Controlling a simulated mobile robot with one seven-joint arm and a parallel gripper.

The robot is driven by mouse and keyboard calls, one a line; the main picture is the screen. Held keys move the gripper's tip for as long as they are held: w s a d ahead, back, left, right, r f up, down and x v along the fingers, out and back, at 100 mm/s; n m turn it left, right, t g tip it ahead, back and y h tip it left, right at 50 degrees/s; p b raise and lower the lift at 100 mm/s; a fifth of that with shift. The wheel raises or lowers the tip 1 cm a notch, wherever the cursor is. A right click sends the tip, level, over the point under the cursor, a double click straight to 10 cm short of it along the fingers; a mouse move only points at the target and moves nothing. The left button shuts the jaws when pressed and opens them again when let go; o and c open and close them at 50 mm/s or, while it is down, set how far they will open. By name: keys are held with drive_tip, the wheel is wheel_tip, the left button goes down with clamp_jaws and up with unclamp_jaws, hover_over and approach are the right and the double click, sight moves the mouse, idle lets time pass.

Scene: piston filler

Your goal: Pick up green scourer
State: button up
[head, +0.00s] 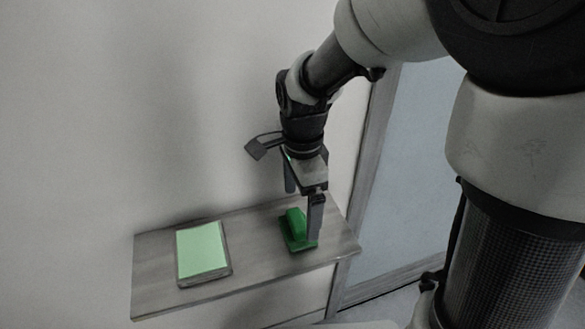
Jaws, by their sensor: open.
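The green scourer (297,226) lies on a narrow wooden shelf (262,236), toward its right end. It has a flat base and a raised part on top. My gripper (302,215) points down over it, with the fingers spread apart. The near finger stands in front of the scourer's right side and hides part of it. The far finger is behind and to the left, partly hidden. I cannot tell whether either finger touches the scourer.
A light green pad in a dark frame or tray (203,252) lies on the shelf's left half. The wall (120,120) runs close behind the shelf. A framed pale panel (405,170) is to the right. Bare shelf lies between pad and scourer.

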sight(298, 219)
drive_tip(key=f, duration=0.4)
drive_tip(key=shift+s+a, duration=0.3)
drive_tip(key=shift+s, duration=0.05)
drive_tip(key=shift+f, duration=0.45)
drive_tip(key=c, duration=1.2)
drive_tip(key=shift+o, duration=0.2)
wheel_tip(298, 219, up, 10)
drive_tip(key=shift+r, duration=0.1)
drive_tip(key=o, duration=0.4)
drive_tip(key=shift+c, duration=1.3)
drive_tip(key=shift+a, duration=0.1)
